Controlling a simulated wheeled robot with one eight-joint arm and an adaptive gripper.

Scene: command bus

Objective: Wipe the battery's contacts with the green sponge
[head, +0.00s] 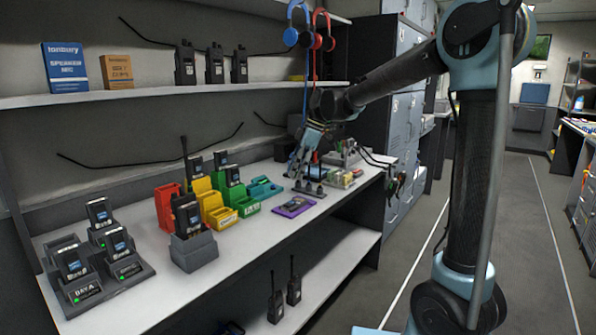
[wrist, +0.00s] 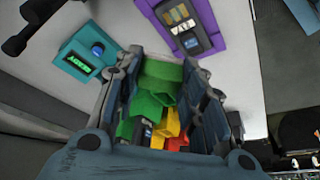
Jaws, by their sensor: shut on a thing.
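My gripper (wrist: 164,76) is shut on the green sponge (wrist: 158,74), which shows between its two fingers in the wrist view. In the head view my gripper (head: 303,162) is over the right part of the counter, and the sponge cannot be made out there. The battery (wrist: 185,30) lies in a purple tray (wrist: 217,22) at the top of the wrist view, with its gold contact strips facing up. In the head view the purple tray (head: 306,198) lies near the counter's front edge, below and left of my gripper. The sponge and battery look apart.
A charger (head: 108,281) is at the near left. Small items crowd the counter's right end.

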